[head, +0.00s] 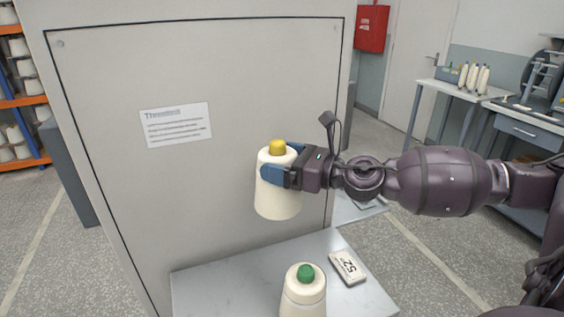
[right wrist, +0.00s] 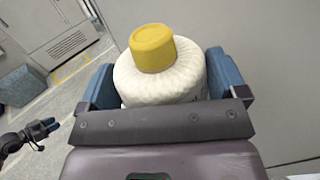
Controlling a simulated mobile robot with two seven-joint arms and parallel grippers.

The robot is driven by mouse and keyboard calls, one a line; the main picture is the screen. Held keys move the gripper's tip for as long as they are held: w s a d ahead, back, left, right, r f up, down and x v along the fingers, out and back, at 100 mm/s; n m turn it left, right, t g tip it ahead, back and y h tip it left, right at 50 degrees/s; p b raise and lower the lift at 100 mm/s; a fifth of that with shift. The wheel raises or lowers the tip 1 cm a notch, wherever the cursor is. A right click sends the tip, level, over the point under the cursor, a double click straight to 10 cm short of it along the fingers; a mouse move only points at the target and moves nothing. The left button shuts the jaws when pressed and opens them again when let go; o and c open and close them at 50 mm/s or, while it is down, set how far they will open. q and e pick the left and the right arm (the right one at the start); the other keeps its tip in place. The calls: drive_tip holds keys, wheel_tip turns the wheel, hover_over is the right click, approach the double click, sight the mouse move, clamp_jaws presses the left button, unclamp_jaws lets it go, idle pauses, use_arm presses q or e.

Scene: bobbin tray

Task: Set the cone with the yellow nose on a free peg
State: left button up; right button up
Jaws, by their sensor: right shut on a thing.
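The cone with the yellow nose (head: 276,200) is a cream yarn cone held upright in the air in front of a grey cabinet panel. My right gripper (head: 272,174) is shut around its upper part from the right. In the right wrist view the cone's yellow nose (right wrist: 152,48) and white top sit between the two blue fingers (right wrist: 165,88). A second cream cone with a green nose (head: 303,292) stands on the grey table below. No peg shows in either view. My left gripper (right wrist: 42,132) seems to show at the left edge of the right wrist view, small and dark with blue tips.
The tall panel (head: 210,75) with a paper label (head: 177,125) rises close behind the held cone. The table's left part is clear.

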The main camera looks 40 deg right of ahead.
sight(282, 142)
wheel_tip(282, 142, up, 6)
drive_tip(key=p, duration=0.4)
drive_tip(key=shift+r+p, duration=0.1)
drive_tip(key=shift+p, duration=0.3)
wheel_tip(282, 142, up, 2)
drive_tip(key=shift+r+p, duration=0.2)
drive_tip(key=shift+p, duration=0.85)
wheel_tip(282, 142, up, 2)
drive_tip(key=shift+r+p, duration=0.1)
drive_tip(key=shift+p, duration=0.2)
wheel_tip(282, 142, up, 9)
